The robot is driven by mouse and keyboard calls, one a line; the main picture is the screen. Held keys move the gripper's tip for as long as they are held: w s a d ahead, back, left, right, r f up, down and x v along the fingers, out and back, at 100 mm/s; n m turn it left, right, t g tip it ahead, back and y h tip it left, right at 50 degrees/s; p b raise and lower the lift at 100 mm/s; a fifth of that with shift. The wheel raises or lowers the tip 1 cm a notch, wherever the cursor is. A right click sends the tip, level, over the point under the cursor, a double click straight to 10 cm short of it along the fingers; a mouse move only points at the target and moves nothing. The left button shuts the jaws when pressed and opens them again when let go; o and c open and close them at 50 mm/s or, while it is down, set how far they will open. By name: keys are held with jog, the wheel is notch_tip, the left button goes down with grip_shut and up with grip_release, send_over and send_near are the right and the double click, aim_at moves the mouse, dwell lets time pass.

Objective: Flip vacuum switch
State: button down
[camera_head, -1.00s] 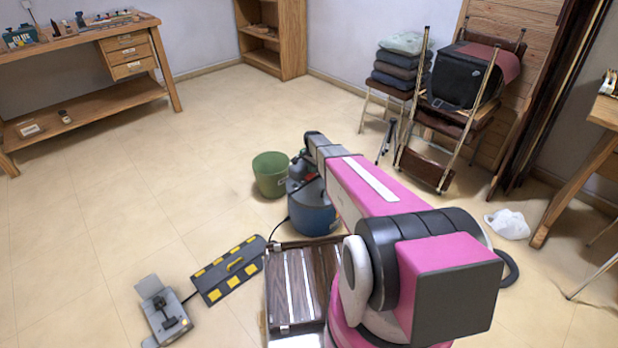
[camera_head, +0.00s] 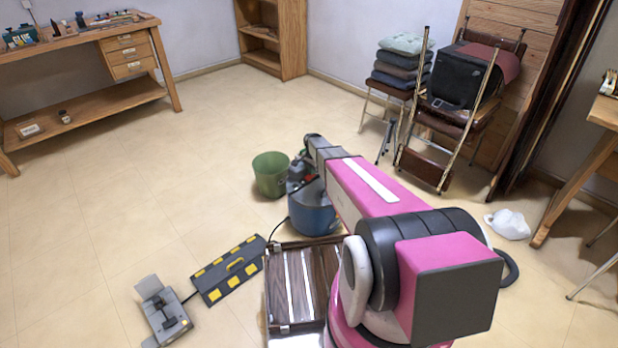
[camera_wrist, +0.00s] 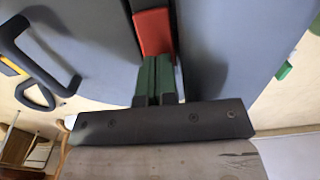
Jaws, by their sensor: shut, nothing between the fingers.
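The vacuum (camera_head: 312,214) is a blue drum with a grey top, standing on the floor behind the end of my arm in the head view. In the wrist view its blue-grey body (camera_wrist: 90,45) fills much of the picture. A red switch (camera_wrist: 152,32) sits in a dark slot there. My gripper (camera_wrist: 158,62) is shut and empty, its green fingers side by side with their tips at the near end of the red switch. I cannot tell whether they press on it. In the head view my arm hides the fingers.
A green bucket (camera_head: 271,176) stands just behind the vacuum. A dark wood-topped case (camera_head: 300,280) lies in front of it. A black and yellow board (camera_head: 228,269) and a grey pedal (camera_head: 164,314) lie to the left. Stacked chairs (camera_head: 450,110) stand behind right. The left floor is clear.

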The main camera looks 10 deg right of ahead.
jog(key=shift+f, duration=0.4)
dwell(0.3)
jog(key=shift+r, duration=3.55)
